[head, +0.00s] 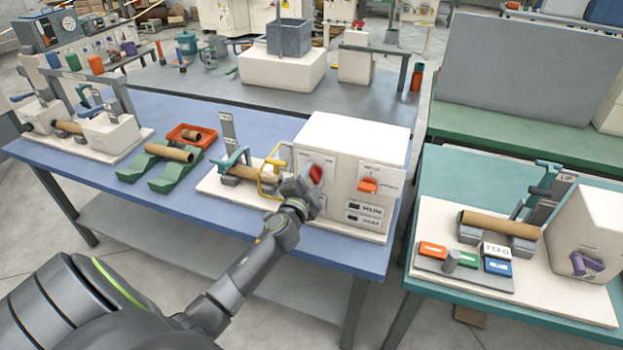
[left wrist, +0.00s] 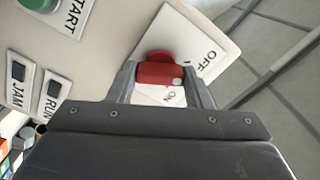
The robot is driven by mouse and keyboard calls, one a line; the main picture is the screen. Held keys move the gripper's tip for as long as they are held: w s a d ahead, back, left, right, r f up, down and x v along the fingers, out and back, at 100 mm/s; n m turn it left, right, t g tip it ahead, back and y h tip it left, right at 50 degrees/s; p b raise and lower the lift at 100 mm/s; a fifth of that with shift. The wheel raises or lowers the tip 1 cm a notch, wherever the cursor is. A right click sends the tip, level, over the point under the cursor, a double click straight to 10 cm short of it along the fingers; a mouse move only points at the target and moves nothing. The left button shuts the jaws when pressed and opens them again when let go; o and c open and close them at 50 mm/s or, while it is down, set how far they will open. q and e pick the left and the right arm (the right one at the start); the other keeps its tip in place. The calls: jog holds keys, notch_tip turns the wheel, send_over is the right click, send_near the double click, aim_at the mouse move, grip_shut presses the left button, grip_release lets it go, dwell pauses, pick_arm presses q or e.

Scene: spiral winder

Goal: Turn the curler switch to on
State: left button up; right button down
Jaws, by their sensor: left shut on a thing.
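The curler switch is a red lever (head: 316,173) on the front face of a white machine box (head: 352,138). My left gripper (head: 303,184) reaches up to it from the front and is shut on it. In the left wrist view the red lever (left wrist: 158,72) sits between the two fingers. Its white plate (left wrist: 205,45) reads OFF at the upper right and ON close to the gripper palm. The lever's exact setting is hard to tell. My right gripper is not in view.
An orange part (head: 368,185) and the RUN and JAM labels (head: 365,213) are right of the switch. A yellow handle (head: 268,180) and a cardboard tube (head: 250,174) are close on the left. A green START button (left wrist: 38,4) shows in the wrist view.

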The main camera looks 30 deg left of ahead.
pick_arm(q)
jog(key=m, duration=0.3)
jog(key=shift+m, duration=0.3)
jog(key=m+p, duration=0.1)
jog(key=m, duration=0.2)
jog(key=shift+m, duration=0.4)
jog(key=m+p, duration=0.1)
jog(key=m, duration=0.3)
jog(key=shift+f+m, duration=0.1)
jog(key=shift+m, duration=1.4)
jog(key=o, duration=1)
jog(key=shift+s, duration=0.1)
